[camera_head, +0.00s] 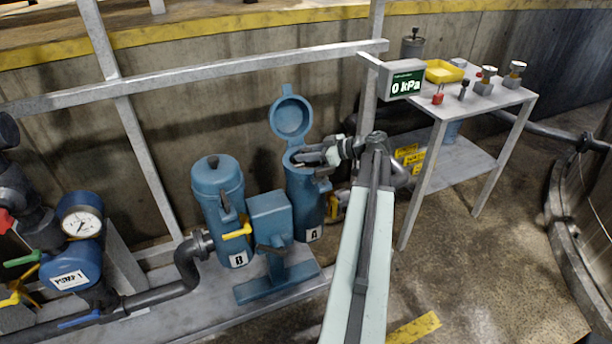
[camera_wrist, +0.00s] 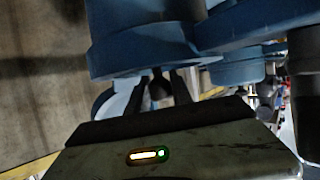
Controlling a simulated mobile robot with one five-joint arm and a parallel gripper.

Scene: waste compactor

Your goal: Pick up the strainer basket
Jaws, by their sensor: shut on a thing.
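My gripper (camera_head: 304,158) reaches from the right to the mouth of the blue canister A (camera_head: 305,205), whose round lid (camera_head: 291,117) stands open. In the wrist view my gripper (camera_wrist: 160,82) has its two dark fingers closed on a small dark piece, apparently the top of the strainer basket (camera_wrist: 158,90). The basket's body is hidden, so I cannot tell how deep it sits in the canister. A grey cylinder with a top handle (camera_head: 412,46) stands on the table at the back right.
Blue canister B (camera_head: 219,205) is closed, left of A, with a blue valve block (camera_head: 270,220) and yellow handle between. The metal table (camera_head: 470,105) holds a yellow tray (camera_head: 444,71) and small fittings. A 0 kPa display (camera_head: 405,85) hangs near.

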